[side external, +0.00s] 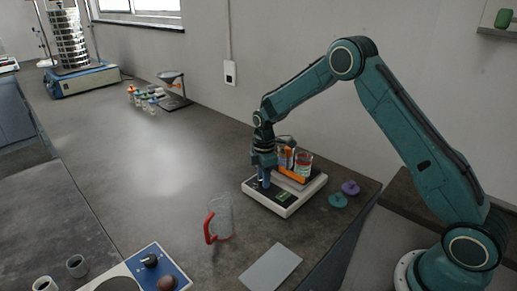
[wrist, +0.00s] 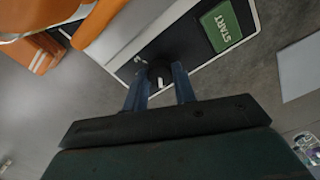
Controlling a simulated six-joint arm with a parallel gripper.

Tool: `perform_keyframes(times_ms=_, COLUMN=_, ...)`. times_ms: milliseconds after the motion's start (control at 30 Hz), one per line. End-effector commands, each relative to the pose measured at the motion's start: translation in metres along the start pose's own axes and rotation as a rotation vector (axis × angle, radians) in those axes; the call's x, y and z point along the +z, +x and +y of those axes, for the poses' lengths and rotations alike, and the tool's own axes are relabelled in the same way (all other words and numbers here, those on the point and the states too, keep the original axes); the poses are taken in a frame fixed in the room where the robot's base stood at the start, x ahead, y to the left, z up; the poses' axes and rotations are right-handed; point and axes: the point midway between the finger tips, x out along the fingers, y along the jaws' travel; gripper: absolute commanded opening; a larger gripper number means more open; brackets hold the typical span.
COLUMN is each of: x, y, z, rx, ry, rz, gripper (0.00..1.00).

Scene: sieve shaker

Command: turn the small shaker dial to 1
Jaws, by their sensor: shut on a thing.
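The number the dial points to cannot be read.
A clear jug with a red handle (side external: 210,228) stands left of the shaker. A pale sheet (side external: 270,268) lies in front. Purple (side external: 350,187) and teal (side external: 338,200) lids lie to the right. A blue-panelled device (side external: 165,267) is at front left.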

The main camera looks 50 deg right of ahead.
Motion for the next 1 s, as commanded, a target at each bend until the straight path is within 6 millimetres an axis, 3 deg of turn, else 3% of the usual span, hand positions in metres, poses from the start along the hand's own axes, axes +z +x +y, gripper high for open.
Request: perform_keyframes(times_ms=1000, x=0.0000, y=-0.0007, z=0.0000, rx=0.000, ry=0.629, rz=0.000, gripper=0.04)
